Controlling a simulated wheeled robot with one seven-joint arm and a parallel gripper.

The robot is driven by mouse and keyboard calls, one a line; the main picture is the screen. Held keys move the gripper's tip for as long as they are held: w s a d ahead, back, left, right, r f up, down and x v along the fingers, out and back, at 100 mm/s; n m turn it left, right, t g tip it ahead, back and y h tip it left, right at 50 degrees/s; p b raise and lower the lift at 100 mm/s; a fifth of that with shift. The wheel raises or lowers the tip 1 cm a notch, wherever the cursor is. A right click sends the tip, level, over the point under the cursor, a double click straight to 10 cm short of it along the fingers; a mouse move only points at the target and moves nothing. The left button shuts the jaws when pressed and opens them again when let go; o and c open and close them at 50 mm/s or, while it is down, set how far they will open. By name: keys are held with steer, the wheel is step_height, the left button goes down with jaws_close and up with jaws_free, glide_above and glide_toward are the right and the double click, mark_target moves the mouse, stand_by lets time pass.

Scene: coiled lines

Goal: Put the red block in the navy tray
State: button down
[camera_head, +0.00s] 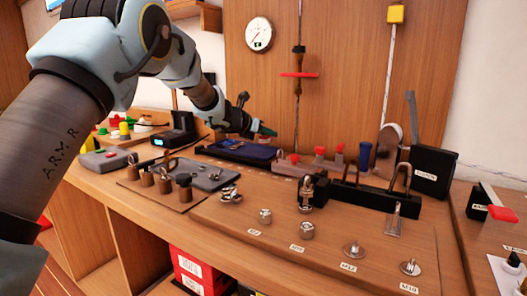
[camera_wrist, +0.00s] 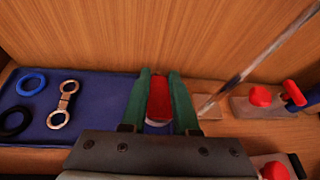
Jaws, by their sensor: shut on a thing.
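My gripper (camera_wrist: 160,82) has green fingers shut on the red block (camera_wrist: 159,98) in the wrist view. The navy tray (camera_wrist: 105,95) lies below and to the left, and the block appears over its right part. I cannot tell whether block and tray touch. In the head view my gripper (camera_head: 265,131) is above the navy tray (camera_head: 238,149), at the back of the bench. The red block cannot be made out there.
In the tray are a blue ring (camera_wrist: 31,84), a black ring (camera_wrist: 14,121) and a metal double-ring piece (camera_wrist: 64,104). A slanted rod (camera_wrist: 255,62) and a red-knobbed fixture (camera_wrist: 262,97) stand to the right. A wooden panel (camera_head: 340,70) rises behind.

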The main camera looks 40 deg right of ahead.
mark_target(267, 155)
steer(key=shift+f, duration=2.35)
steer(key=c, duration=0.6)
jaws_free()
steer(key=b+v, duration=0.2)
steer(key=v, duration=1)
steer(key=shift+r+b, duration=0.1)
steer(key=shift+b, duration=0.25)
